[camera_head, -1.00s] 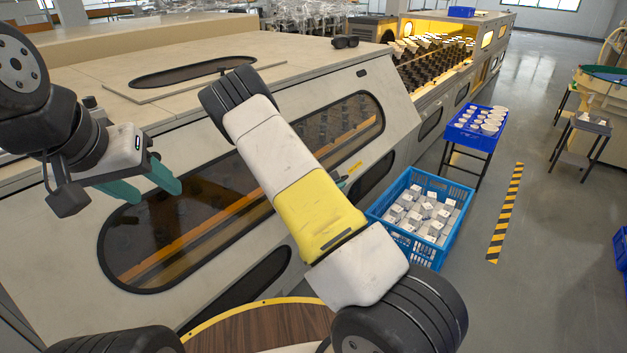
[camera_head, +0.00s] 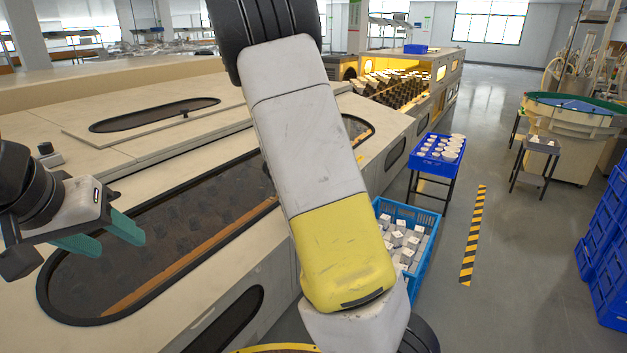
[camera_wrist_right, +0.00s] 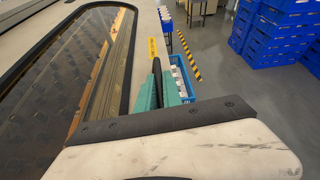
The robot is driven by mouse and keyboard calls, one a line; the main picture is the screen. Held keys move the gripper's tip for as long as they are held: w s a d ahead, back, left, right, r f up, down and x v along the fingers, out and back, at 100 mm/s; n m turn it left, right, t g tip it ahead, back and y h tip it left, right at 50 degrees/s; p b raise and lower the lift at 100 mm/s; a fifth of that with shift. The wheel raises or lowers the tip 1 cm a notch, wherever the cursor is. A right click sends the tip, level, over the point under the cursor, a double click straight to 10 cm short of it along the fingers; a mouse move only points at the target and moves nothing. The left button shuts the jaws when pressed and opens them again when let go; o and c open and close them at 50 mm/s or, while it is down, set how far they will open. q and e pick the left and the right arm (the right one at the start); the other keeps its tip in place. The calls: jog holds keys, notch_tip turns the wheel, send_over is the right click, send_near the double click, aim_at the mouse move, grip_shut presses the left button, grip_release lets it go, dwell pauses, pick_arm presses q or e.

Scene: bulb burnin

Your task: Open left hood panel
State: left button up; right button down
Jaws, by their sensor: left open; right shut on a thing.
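The left hood panel (camera_head: 215,262) is a cream panel with a long dark oval window (camera_head: 150,240). It lies at a flatter slant than before. In the right wrist view the panel (camera_wrist_right: 140,75) and its window (camera_wrist_right: 75,60) fill the left side. My right gripper (camera_wrist_right: 158,92) has teal fingers closed around a dark bar-like handle (camera_wrist_right: 157,72) at the panel's edge, next to a yellow label. In the head view my right forearm hides that gripper and handle. My left gripper (camera_head: 102,238) is open and empty over the window's left end, with its teal fingers apart.
A blue crate of white boxes (camera_head: 424,216) stands on the floor right of the machine. Beyond it is a blue tray (camera_head: 425,163) of white round parts on a stand. Stacked blue crates (camera_head: 607,255) stand far right. The floor by the striped strip (camera_head: 473,235) is clear.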

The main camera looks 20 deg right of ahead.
jog(key=shift+r, duration=0.3)
jog(key=c, duration=1.8)
grip_release()
jog(key=v, duration=0.7)
jog(key=shift+s+a+r, duration=0.2)
jog(key=shift+s+a, duration=0.05)
jog(key=shift+a, duration=0.05)
